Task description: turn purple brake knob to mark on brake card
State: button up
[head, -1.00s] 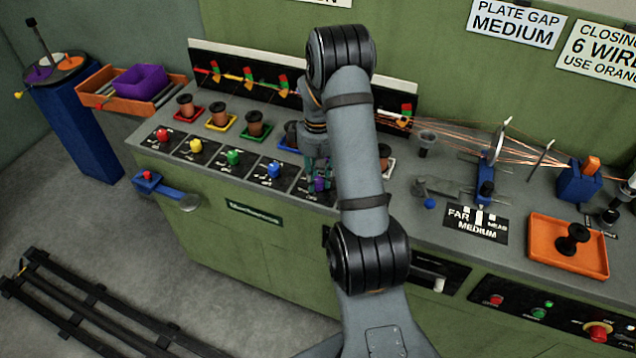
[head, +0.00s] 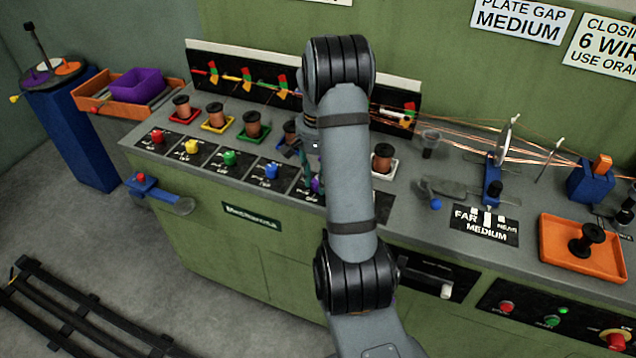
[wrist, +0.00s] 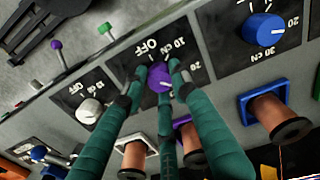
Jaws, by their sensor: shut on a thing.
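The purple brake knob (wrist: 159,79) sits on its black brake card (wrist: 128,66) in the wrist view. The card shows OFF, 10 and 20 in white; part of it is hidden by my fingers. My gripper (wrist: 158,72) has its green fingers closed around the knob from above. Any pointer on the knob is too small to read, so I cannot tell which mark it faces. In the head view the purple knob (head: 316,185) shows only partly beside my arm.
The blue knob (wrist: 264,29) and white knob (wrist: 90,110) flank the purple one. Copper spools in coloured trays stand close behind the knobs, including one in a white tray (head: 374,174). Wires run above the bench to the right.

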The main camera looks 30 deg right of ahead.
jog(key=m+b, duration=0.2)
jog(key=m, duration=0.2)
jog(key=shift+f, duration=0.1)
jog(key=shift+m+b, duration=0.65)
jog(key=shift+m, duration=0.95)
jog(key=o, duration=1.2)
jog(key=shift+c, duration=0.2)
notch_tip(320, 180, up, 12)
